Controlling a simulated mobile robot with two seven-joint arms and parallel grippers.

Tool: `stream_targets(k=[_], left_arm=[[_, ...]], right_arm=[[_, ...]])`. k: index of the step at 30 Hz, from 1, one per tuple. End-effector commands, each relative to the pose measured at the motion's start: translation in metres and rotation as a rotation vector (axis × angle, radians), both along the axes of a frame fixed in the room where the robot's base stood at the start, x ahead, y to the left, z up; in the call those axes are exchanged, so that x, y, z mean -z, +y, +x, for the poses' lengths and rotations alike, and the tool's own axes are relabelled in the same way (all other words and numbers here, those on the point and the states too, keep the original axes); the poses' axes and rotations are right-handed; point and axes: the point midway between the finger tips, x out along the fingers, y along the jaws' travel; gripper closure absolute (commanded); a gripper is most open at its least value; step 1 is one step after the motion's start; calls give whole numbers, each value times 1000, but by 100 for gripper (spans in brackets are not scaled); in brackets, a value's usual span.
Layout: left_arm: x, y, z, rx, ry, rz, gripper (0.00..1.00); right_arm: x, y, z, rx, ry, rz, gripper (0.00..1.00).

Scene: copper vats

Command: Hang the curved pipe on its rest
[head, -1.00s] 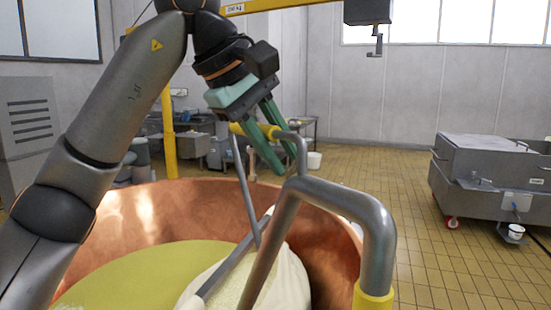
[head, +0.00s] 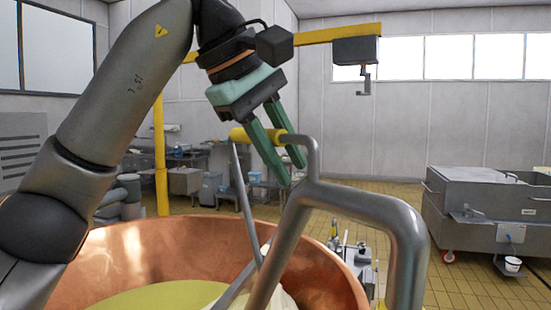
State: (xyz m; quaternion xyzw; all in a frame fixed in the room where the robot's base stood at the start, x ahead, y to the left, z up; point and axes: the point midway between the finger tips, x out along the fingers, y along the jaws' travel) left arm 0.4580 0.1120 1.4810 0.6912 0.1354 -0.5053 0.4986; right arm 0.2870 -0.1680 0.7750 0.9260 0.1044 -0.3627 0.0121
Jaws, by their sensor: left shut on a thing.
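The curved pipe (head: 368,205) is a thick grey metal tube in the foreground, arching over and bending down at the right. A thinner bent tube at its top leads to a yellow grip (head: 240,135). My left gripper (head: 290,170), with green fingers, is shut on the pipe at this yellow grip. The pipe hangs in front of and above the copper vat (head: 130,255). Its lower ends run out of the picture or behind other parts. I cannot make out the rest for certain. My right gripper is not in view.
The vat holds yellowish liquid (head: 150,296) and a pale bundle (head: 285,300). A yellow beam (head: 310,37) with a hook block (head: 358,52) crosses above. A grey wheeled tank (head: 490,215) stands at the right. Tiled floor (head: 395,192) lies free before it.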

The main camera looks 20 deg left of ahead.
Motion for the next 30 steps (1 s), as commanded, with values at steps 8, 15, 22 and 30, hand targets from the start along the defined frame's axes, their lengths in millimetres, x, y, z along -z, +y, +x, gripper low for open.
stream_targets(k=[8, 15, 22, 30], left_arm=[[-3, -27, -20, 2, -7, -4, 100], [-4, -50, -36, 2, -9, -3, 100], [-4, -72, -52, 1, -8, -2, 100], [-3, -98, -70, 1, -9, 1, 100]], right_arm=[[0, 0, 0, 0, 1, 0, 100], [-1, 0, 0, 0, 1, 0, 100], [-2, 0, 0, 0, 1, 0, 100], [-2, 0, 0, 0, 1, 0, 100]])
